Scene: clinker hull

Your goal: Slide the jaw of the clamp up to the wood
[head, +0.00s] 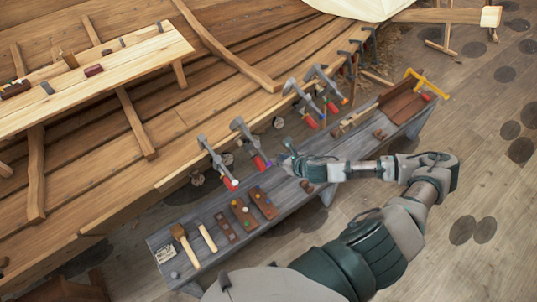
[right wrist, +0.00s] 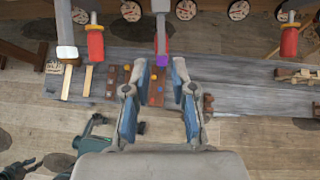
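Several grey bar clamps with red handles hang along the hull's plank edge. The clamp (head: 246,138) nearest my right gripper has a purple-ended handle, and that clamp also shows in the right wrist view (right wrist: 161,40). My right gripper (head: 284,158) is just right of its handle in the head view. In the right wrist view my right gripper (right wrist: 160,88) is open and empty, with the purple end beyond and between its fingertips. I see no contact. This clamp's upper part is cut off in the wrist view; its jaw gap is unclear.
A grey bench (head: 190,222) below carries a mallet (head: 183,240), brown blocks and a wooden box (head: 403,103). The hull planks (head: 180,120) rise behind.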

